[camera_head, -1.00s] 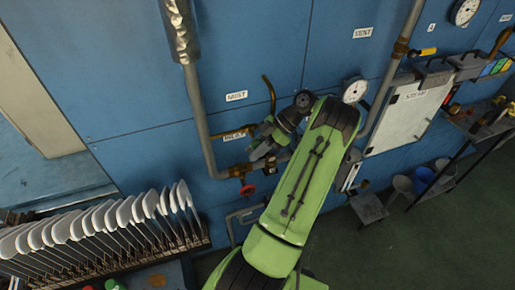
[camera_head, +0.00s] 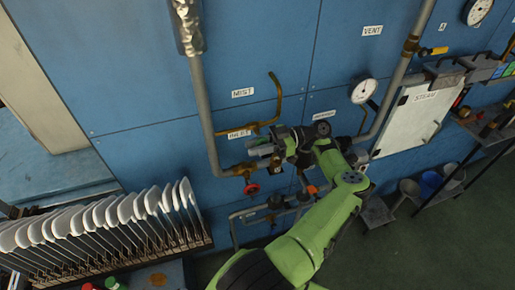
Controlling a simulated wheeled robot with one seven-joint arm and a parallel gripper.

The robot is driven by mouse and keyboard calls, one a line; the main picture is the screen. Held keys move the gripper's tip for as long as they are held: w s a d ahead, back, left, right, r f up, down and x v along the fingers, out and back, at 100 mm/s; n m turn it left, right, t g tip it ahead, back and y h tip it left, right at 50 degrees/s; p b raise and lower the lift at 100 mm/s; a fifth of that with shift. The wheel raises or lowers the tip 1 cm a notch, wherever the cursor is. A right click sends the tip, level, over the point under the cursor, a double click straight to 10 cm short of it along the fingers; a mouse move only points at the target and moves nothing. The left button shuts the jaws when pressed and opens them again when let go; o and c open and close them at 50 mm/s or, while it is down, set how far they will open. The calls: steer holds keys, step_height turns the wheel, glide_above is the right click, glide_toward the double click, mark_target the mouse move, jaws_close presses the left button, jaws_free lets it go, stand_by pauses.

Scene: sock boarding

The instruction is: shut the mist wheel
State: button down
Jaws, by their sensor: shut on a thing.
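The MIST label (camera_head: 243,93) is on the blue wall, above a bent brass pipe (camera_head: 275,92). My gripper (camera_head: 260,148) is at the brass pipework below the label, reaching in from the right. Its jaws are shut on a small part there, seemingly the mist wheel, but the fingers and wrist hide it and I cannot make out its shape. A red handwheel (camera_head: 251,188) shows just below the gripper, apart from it.
A plate below MIST seems to read INLET (camera_head: 240,134). A grey pipe (camera_head: 204,110) runs down the wall at left. A gauge (camera_head: 363,91) and a white STEAM panel (camera_head: 415,120) are right. A rack of white boards (camera_head: 110,225) stands lower left.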

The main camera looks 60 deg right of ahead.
steer(key=shift+a+f, duration=0.1)
steer(key=shift+f, duration=0.05)
stand_by(0.3)
steer(key=c, duration=1.1)
jaws_free()
steer(key=shift+o, duration=0.2)
steer(key=shift+w, duration=0.1)
